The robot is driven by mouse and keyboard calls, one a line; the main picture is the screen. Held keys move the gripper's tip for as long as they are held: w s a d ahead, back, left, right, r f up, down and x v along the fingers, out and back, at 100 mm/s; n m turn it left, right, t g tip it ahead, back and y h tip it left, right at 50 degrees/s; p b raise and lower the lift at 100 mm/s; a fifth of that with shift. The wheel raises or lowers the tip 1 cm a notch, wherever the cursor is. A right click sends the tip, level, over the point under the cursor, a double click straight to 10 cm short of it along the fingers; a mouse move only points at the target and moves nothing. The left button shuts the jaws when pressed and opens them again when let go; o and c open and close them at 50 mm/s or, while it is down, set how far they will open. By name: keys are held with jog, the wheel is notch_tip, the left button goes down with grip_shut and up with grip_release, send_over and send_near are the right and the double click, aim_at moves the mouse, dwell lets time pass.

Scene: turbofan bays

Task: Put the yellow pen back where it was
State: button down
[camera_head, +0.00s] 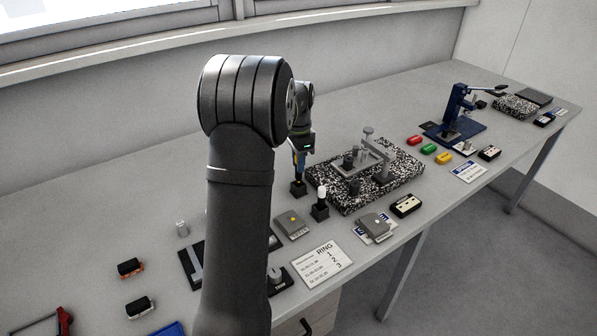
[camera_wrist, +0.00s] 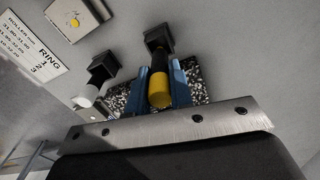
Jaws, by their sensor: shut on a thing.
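The yellow pen (camera_wrist: 158,88) is upright between the two blue fingers of my gripper (camera_wrist: 166,86) in the wrist view. My gripper is shut on it. The pen's far end lines up with a small black block holder (camera_wrist: 158,38); whether it is seated in the holder or just above it cannot be told. In the head view my gripper (camera_head: 301,168) is directly over that black holder (camera_head: 298,188), and the pen is mostly hidden by the fingers.
A white-capped pen stands in a second black holder (camera_head: 320,209) close beside. A speckled granite plate (camera_head: 405,185) with a gauge stand lies to the right. A grey box with a yellow dot (camera_head: 292,226) and a RING card (camera_head: 323,265) lie nearer the front.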

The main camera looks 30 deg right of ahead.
jog(key=shift+f, duration=1.9)
jog(key=shift+f, duration=0.1)
jog(key=c, duration=1.3)
grip_release()
notch_tip(320, 180, up, 12)
jog(key=shift+r, duration=0.1)
send_over(299, 180)
jog(key=shift+w+d+f, duration=0.1)
jog(key=shift+w+f, duration=0.05)
jog(key=shift+f, duration=1.2)
jog(key=shift+w+d+f, duration=0.1)
jog(key=shift+f, duration=1.3)
jog(key=shift+w+f, duration=0.15)
jog(key=shift+f, duration=1.2)
